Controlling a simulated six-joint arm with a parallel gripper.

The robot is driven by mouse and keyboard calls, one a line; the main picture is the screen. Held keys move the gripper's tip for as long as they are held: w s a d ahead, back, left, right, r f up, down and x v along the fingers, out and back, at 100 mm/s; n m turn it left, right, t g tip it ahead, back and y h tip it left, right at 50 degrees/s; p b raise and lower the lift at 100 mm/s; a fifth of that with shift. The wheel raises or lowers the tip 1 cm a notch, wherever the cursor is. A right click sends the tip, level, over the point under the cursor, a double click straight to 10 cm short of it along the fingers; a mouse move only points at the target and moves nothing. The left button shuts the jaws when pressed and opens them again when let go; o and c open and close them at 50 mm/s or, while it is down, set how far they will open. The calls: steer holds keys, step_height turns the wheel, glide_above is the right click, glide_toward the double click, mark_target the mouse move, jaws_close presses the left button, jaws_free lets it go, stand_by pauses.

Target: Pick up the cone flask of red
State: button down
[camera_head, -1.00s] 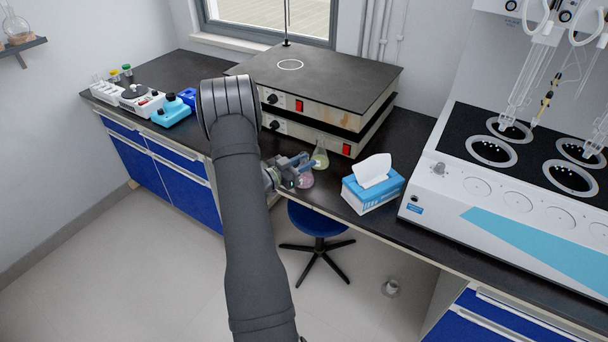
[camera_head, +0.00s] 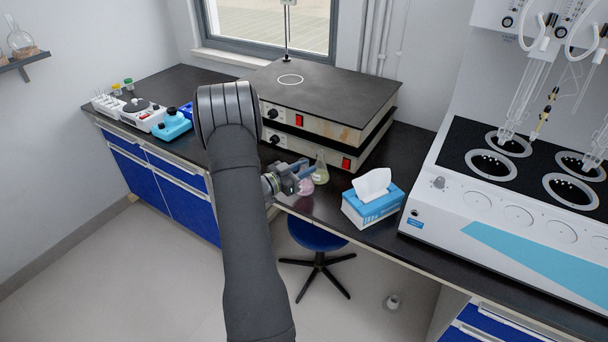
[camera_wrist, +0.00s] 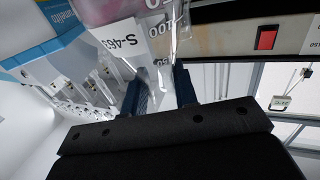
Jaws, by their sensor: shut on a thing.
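The cone flask of red (camera_head: 306,187) shows pinkish liquid at the counter's front edge, partly hidden by my gripper. My gripper (camera_head: 304,170) is shut on its neck. In the wrist view, the two blue fingers of my gripper (camera_wrist: 163,88) stand on either side of the clear neck, and the pink-filled body of the flask (camera_wrist: 108,10) with a white label is at the top. A second cone flask, with yellow-green liquid (camera_head: 321,172), stands just right of and behind it. I cannot tell whether the flask's base touches the counter.
A blue tissue box (camera_head: 370,207) stands to the right, before the white distiller (camera_head: 450,195). Stacked hotplates (camera_head: 335,140) stand close behind the flasks. A blue stool (camera_head: 316,236) is below the counter edge. Small devices (camera_head: 140,112) stand at the left.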

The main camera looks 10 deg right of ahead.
steer(key=s+d+r, duration=0.7)
steer(key=s, duration=0.1)
steer(key=shift+s+d+r, duration=0.25)
steer(key=shift+d+r, duration=0.05)
steer(key=shift+d, duration=0.1)
